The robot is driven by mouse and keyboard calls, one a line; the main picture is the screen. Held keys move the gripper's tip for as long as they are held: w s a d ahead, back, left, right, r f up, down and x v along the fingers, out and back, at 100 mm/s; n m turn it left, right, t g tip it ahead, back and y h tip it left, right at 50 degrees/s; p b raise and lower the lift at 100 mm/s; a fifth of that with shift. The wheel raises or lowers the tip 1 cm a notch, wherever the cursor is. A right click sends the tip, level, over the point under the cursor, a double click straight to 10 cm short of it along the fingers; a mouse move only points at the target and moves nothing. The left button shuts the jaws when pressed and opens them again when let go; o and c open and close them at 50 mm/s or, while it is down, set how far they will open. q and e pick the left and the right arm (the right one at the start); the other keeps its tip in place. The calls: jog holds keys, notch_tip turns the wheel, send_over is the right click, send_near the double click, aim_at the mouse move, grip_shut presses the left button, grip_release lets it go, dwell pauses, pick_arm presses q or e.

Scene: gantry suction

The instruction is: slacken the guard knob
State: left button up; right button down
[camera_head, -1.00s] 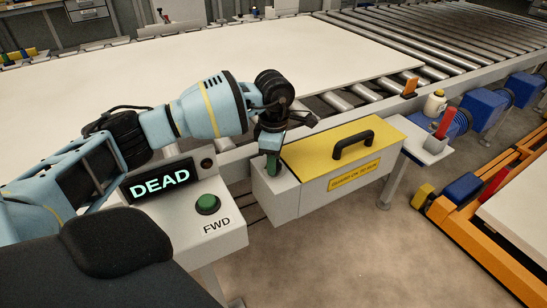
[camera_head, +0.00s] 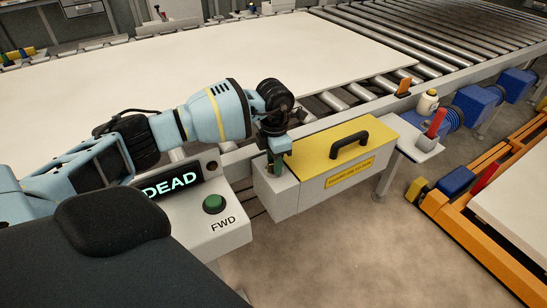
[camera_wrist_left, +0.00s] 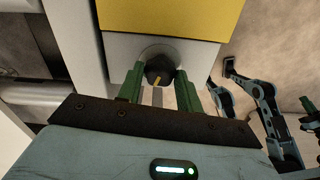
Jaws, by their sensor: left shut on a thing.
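My left gripper (camera_head: 275,169) comes down on this block from above. In the left wrist view its green fingers (camera_wrist_left: 160,85) stand on either side of the knob and are shut on it. The head view hides the knob behind the fingers. My right gripper is not in the head view.
The yellow guard lid (camera_head: 325,145) with a black handle (camera_head: 350,145) is beside the gripper. A control box (camera_head: 218,228) with a green FWD button (camera_head: 214,204) and a DEAD display (camera_head: 170,186) stands to the left. A white board (camera_head: 190,65) lies on rollers behind.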

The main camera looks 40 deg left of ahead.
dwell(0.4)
pick_arm(q)
jog(key=o, duration=1)
jog(key=shift+r, duration=3.95)
